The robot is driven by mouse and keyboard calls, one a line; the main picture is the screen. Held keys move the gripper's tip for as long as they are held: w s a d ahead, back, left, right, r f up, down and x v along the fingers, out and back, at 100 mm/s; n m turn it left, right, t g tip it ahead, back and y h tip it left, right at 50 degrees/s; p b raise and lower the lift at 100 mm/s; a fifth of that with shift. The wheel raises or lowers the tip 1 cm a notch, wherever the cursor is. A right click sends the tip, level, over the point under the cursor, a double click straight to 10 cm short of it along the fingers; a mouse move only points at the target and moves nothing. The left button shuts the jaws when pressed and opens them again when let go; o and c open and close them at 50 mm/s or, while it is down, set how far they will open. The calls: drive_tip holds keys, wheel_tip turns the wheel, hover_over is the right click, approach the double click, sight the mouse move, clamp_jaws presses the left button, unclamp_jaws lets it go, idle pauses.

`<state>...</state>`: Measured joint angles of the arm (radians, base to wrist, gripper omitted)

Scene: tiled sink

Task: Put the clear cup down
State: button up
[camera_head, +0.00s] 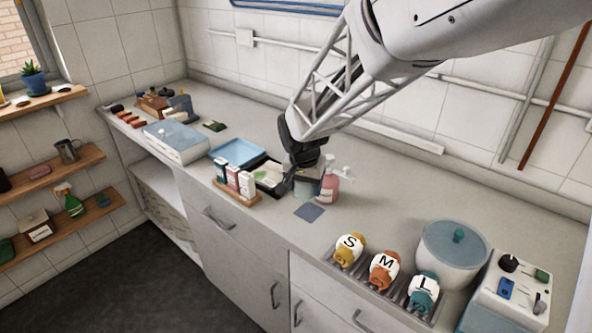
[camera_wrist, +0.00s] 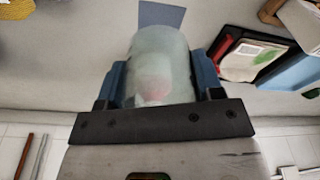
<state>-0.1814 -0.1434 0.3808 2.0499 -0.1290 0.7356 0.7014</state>
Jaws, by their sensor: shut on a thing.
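The clear cup (camera_wrist: 160,55) is a translucent, pale greenish cylinder between the two blue fingers of my gripper (camera_wrist: 160,85) in the wrist view. The fingers press on it from both sides. In the head view my gripper (camera_head: 302,180) is low over the counter, and the cup (camera_head: 303,187) is partly hidden behind it. A pink shape shows through the cup in the wrist view. I cannot tell whether the cup's base touches the counter. A blue-grey square (camera_head: 309,212) lies flat on the counter just in front of the cup; it also shows in the wrist view (camera_wrist: 161,14).
A pink pump bottle (camera_head: 328,187) stands close to the right of my gripper. A wooden tray with small cartons (camera_head: 235,180) and a blue tray (camera_head: 238,152) are to the left. Rolled S, M, L items (camera_head: 384,270) and a white pot (camera_head: 452,255) stand right. Counter between is clear.

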drive_tip(key=shift+w+d+r+m, duration=0.3)
drive_tip(key=shift+w+d+m, duration=0.25)
drive_tip(key=shift+w+m, duration=0.35)
drive_tip(key=shift+w+d+r+m, duration=0.3)
drive_tip(key=shift+w+d+m, duration=0.3)
drive_tip(key=shift+m, duration=0.5)
drive_tip(key=shift+w+a, duration=0.1)
drive_tip(key=shift+a, duration=0.05)
hover_over(311, 210)
drive_tip(key=shift+s+a+f, duration=0.1)
drive_tip(key=shift+s+f, duration=0.05)
drive_tip(key=shift+f, duration=1.45)
drive_tip(key=shift+s+a+f, duration=0.1)
drive_tip(key=shift+f, duration=1.45)
drive_tip(key=shift+f, duration=1.85)
drive_tip(key=shift+f, duration=0.1)
drive_tip(key=o, duration=1)
